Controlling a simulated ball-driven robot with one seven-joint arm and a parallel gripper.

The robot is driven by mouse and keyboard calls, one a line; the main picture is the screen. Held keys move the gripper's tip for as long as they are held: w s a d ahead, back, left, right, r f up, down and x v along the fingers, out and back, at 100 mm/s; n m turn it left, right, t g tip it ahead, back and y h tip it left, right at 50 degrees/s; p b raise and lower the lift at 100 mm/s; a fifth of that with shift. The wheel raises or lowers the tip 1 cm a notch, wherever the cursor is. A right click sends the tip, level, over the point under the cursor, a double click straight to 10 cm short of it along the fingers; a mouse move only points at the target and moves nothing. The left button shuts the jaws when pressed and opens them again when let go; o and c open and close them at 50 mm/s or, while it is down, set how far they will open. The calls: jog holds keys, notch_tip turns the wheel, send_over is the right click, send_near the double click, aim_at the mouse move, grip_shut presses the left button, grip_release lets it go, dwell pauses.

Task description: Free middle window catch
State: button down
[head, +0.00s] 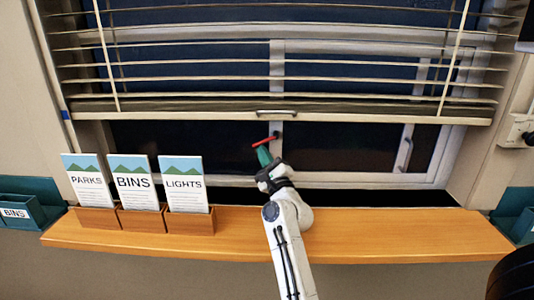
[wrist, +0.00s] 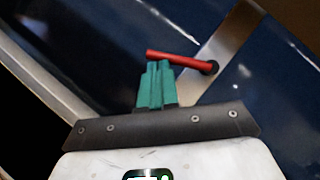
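The middle window catch (head: 265,141) is a red lever on the central window upright, just below the blind. It points left and slightly down from its pivot. In the wrist view, the red lever (wrist: 178,58) runs left from a dark round pivot on a metal strip. My gripper (head: 262,150) is just below the lever in the head view. In the wrist view, the teal fingers of my gripper (wrist: 157,66) are side by side with almost no gap, and their tips overlap the lever's lower edge. I cannot tell whether they touch it.
A slatted blind (head: 270,70) hangs over the upper window, its bottom rail (head: 350,118) close above the catch. Leaflet holders (head: 142,219) stand left on the wooden sill (head: 390,235). Another handle (head: 405,150) is on the right pane. The right sill is clear.

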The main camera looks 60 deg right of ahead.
jog(key=shift+w+r, duration=0.1)
jog(key=shift+w, duration=0.05)
jog(key=shift+a, duration=0.15)
dwell(0.5)
jog(key=s+a+f+p, duration=0.2)
jog(key=s+a+p, duration=0.6)
jog(key=s+a, duration=0.3)
jog(key=shift+s, duration=0.7)
dwell(0.5)
